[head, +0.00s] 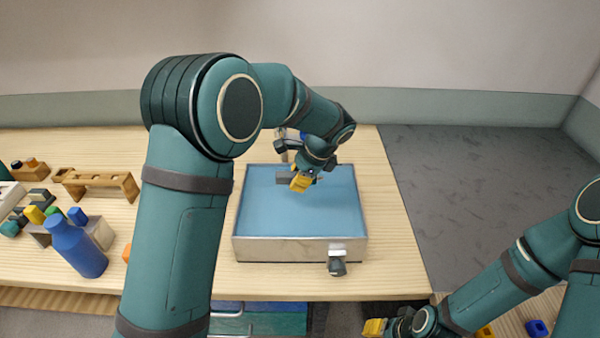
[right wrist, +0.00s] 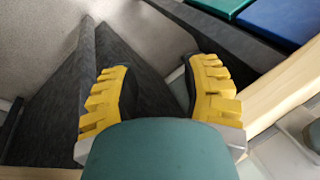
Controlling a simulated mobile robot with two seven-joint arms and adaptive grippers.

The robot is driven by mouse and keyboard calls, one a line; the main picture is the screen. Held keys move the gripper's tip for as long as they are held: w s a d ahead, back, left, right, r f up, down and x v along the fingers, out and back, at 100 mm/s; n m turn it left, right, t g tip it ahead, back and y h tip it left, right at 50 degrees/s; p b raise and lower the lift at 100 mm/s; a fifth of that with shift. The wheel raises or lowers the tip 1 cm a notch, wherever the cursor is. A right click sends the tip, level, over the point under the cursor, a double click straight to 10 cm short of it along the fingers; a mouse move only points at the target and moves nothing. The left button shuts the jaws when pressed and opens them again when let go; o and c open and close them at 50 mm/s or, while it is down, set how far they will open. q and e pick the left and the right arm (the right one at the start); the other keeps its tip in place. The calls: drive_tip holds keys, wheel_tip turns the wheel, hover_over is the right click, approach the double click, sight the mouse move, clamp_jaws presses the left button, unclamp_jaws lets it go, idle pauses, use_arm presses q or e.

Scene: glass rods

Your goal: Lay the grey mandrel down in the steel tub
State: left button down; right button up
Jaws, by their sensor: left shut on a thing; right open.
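The steel tub (head: 285,249) stands on the wooden table, with a pale blue surface inside its walls. My left gripper (head: 301,182) is over the tub's far half, its yellow fingers shut. A short grey piece (head: 283,181) sticks out to the left of these fingers and looks like the grey mandrel, lying roughly level. The fingers hide the rest of it, and I cannot tell whether it touches the blue surface. My right gripper (head: 374,327) is low at the table's front edge; in the right wrist view (right wrist: 157,85) its fingers are apart with nothing between them.
A dark tap (head: 337,264) juts from the tub's front wall. A blue bottle (head: 76,248), a wooden rack (head: 98,183) and several small blocks stand at the left. My left arm hides part of the table. The table strip right of the tub is clear.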

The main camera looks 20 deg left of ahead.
sight(293, 217)
use_arm(q)
drive_tip(key=shift+s+f+b, duration=0.1)
drive_tip(key=shift+f+b, duration=0.45)
drive_tip(key=shift+f, duration=0.2)
drive_tip(key=shift+f+b, duration=3.45)
drive_tip(key=shift+f, duration=2.2)
drive_tip(key=c, duration=0.8)
unclamp_jaws()
drive_tip(key=shift+r, duration=0.1)
drive_tip(key=v, duration=1.2)
